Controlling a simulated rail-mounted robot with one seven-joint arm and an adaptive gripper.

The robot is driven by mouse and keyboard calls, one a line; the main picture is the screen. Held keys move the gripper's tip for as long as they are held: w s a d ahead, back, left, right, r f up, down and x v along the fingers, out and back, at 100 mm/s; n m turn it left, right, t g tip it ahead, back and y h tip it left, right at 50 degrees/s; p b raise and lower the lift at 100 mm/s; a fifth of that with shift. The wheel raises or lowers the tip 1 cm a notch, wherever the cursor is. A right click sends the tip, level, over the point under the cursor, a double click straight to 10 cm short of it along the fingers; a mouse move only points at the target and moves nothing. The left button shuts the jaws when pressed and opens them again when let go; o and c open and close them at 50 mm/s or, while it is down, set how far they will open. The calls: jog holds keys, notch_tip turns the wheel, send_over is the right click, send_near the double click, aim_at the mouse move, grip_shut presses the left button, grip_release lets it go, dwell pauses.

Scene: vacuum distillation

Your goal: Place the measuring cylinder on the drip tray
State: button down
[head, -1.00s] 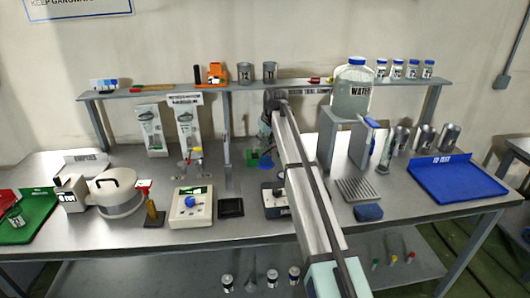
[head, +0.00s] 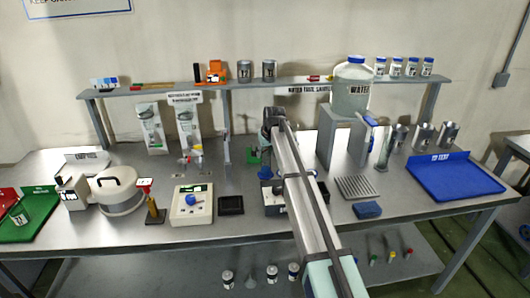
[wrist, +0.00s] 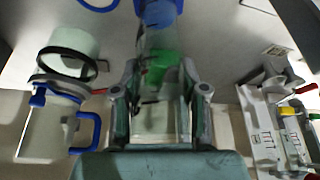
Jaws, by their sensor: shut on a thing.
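In the wrist view my gripper (wrist: 160,100) is shut on the clear measuring cylinder (wrist: 157,45), whose blue end (wrist: 158,13) shows at the top of that picture. In the head view its blue base (head: 265,173) shows left of my arm, above the bench; the rest is largely hidden by my arm and gripper. The drip tray, a grey ribbed plate (head: 357,187), lies on the bench to the right of my arm, in front of the water-tank stand. Nothing stands on it.
The water tank (head: 352,88) with a blue tap (head: 370,121) sits on a grey stand (head: 337,140). A tall clear cylinder (head: 384,150) stands right of it. A blue sponge (head: 367,210) lies in front of the drip tray; a blue tray (head: 455,180) is further right.

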jog(key=shift+f, duration=0.15)
jog(key=c, duration=0.6)
grip_release()
jog(key=b+v, duration=0.2)
jog(key=v, duration=0.9)
jog(key=shift+o, duration=0.4)
jog(key=shift+s+r, duration=0.2)
jog(key=shift+r, duration=0.5)
